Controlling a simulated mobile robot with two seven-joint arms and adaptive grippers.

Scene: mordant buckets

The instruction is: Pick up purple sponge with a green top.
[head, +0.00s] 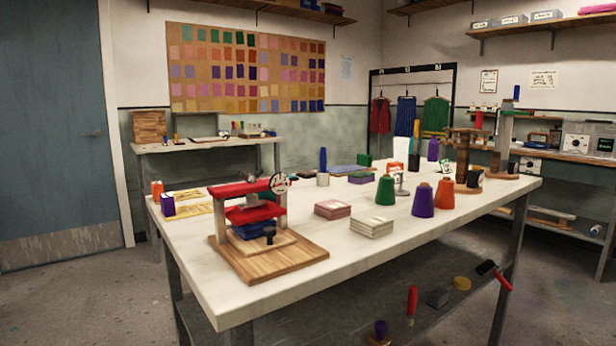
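A small flat block with a purple lower part and a green top (361,179) lies on the white worktable (300,284), towards its far middle. It matches the purple sponge with a green top, though it is small in the head view. Nothing covers it. A green cone-shaped spool (385,190) stands in front of it to the right. Neither of my grippers is in view.
A red press on a wooden board (268,262) fills the near left of the table. Paper stacks (369,228) lie mid-table. Purple (423,201) and orange (445,194) cones stand to the right. The lower shelf holds several tools. Floor is free at left.

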